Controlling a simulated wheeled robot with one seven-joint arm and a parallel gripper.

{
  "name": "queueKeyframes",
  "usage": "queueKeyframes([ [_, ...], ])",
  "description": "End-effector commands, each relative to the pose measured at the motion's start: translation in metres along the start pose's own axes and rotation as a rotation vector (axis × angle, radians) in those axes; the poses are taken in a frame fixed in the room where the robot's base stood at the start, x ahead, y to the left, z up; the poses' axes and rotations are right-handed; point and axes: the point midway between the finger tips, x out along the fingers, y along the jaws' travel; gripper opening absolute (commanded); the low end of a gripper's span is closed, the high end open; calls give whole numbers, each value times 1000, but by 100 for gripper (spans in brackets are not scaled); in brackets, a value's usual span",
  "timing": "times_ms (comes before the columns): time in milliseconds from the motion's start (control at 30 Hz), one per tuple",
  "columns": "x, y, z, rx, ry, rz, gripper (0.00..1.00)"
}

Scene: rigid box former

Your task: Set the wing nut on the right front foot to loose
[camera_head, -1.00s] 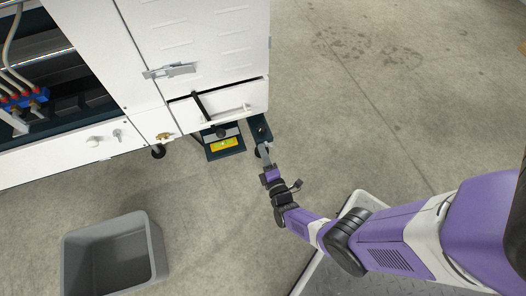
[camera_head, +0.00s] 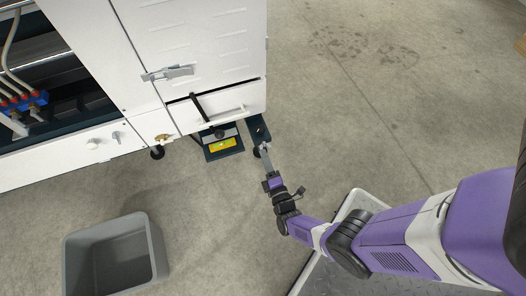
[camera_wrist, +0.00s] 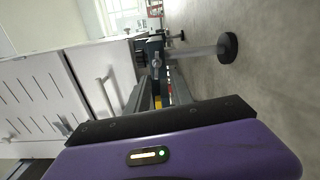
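The right front foot shows in the wrist view as a grey rod with a round black pad (camera_wrist: 228,47), fixed to a dark bracket at the machine's lower corner. A small light metal piece on that bracket, which looks like the wing nut (camera_wrist: 156,63), is too small for me to read its setting. In the head view the dark foot bracket (camera_head: 259,130) stands out from the machine's corner, and my gripper hides part of the foot. My gripper (camera_head: 264,148) reaches this corner from below. In the wrist view its two grey fingers (camera_wrist: 160,86) look apart, with the small metal piece beyond them.
The white machine (camera_head: 190,45) fills the upper left, with a door latch (camera_head: 168,73) and a drawer handle. A yellow-marked block (camera_head: 223,144) sits left of the foot. A grey bin (camera_head: 115,255) stands on the floor at lower left. Floor to the right is open.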

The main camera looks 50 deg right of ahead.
Motion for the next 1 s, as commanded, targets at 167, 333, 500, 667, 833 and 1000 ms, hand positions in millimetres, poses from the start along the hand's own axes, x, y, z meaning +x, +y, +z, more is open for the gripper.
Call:
queueKeyframes([
  [167, -30, 1, 0, -2, 3, -3, 27],
  [333, -45, 0, 0, -1, 1, -1, 27],
  [500, -49, -1, 1, -1, -3, -2, 27],
  [667, -49, -1, 1, -1, -2, -2, 29],
  [833, -44, -3, -3, 58, 16, -29, 63],
  [1000, -26, -10, -23, 295, 81, -157, 65],
])
